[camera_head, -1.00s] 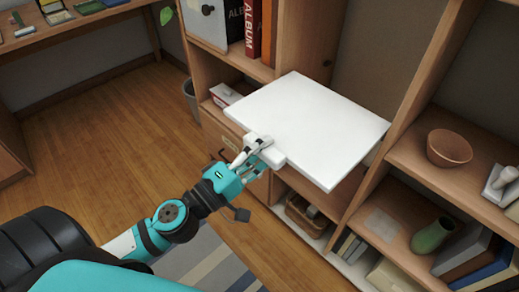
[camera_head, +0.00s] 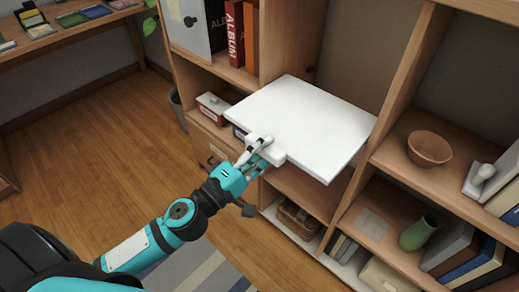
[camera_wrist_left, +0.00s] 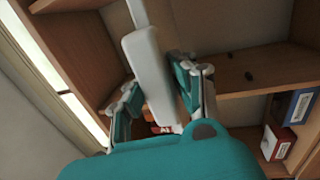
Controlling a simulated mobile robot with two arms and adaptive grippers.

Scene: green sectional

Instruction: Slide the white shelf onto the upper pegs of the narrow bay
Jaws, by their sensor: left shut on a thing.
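The white shelf (camera_head: 305,122) is a flat board, held roughly level at the front of the narrow bay (camera_head: 352,60) in the head view. Its far part reaches in between the bay's wooden sides; its near edge sticks out. In the left wrist view, the fingers stand on both sides of the white grip (camera_wrist_left: 150,75), with the shelf seen edge-on beyond. A small dark spot on the bay's side wall may be a peg (camera_head: 310,70); other pegs are hidden. My right gripper is not in view.
The right bay holds a terracotta bowl (camera_head: 429,149), a green vase (camera_head: 419,234) and books. Red albums (camera_head: 235,33) stand at upper left. A basket (camera_head: 298,218) sits low under the white shelf. Open wooden floor (camera_head: 120,140) lies at left.

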